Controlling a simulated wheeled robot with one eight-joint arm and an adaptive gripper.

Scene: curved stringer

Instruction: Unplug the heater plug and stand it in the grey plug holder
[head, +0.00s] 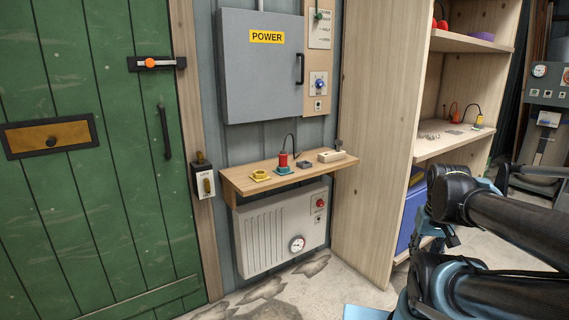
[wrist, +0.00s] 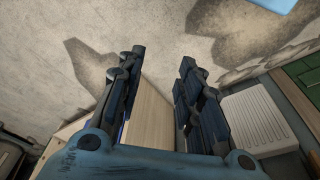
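A red plug (head: 283,160) with a thin black cord arching from its top stands upright in a teal base (head: 284,170) on the small wooden shelf above the white heater (head: 282,232). I cannot tell for sure that it is the heater plug. A small dark grey block (head: 304,164) beside it may be the grey plug holder. A yellow ring-shaped holder (head: 260,175) is to its left and a beige block (head: 331,156) to its right. My gripper (wrist: 159,62) is open and empty, well away from the shelf, over the floor in the wrist view.
The wooden shelf (head: 238,184) is fixed between the green door (head: 90,210) and a tall wooden cabinet (head: 375,140). A grey power box (head: 255,80) hangs above it. The floor in front is clear.

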